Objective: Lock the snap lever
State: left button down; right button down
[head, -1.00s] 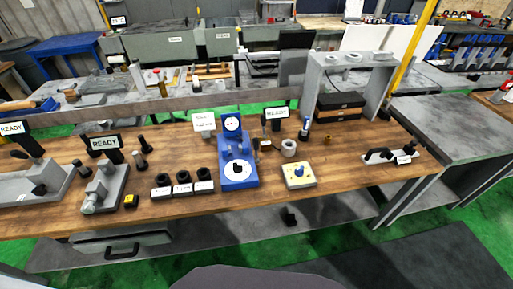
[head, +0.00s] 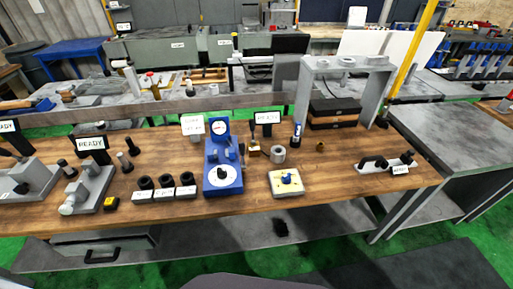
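No part is marked plainly as the snap lever, and I cannot tell which one it is. A grey plate with a black handle and a small white label (head: 387,164) lies at the right end of the wooden bench. A blue gauge stand (head: 222,178) with a round dial on top stands mid-bench. At the left, a grey fixture with a READY sign (head: 88,190) stands on the bench. Neither of my grippers is in view.
The wooden bench (head: 340,190) spans the view. Three black rings on labelled blocks (head: 165,189), a grey ring (head: 278,155) and a grey frame (head: 300,100) over dark boxes stand on it. A grey table (head: 445,135) adjoins at right. Bare wood shows around the cream block.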

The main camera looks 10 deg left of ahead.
aim_at(242, 149)
jog(key=i+l, duration=0.1)
jog(key=l, duration=0.4)
jog(key=i+l, duration=0.1)
jog(key=l, duration=0.45)
jog(key=i+l, duration=0.1)
jog(key=l, duration=0.4)
jog(key=i+l, duration=0.1)
jog(key=l, duration=0.4)
jog(key=u, duration=0.05)
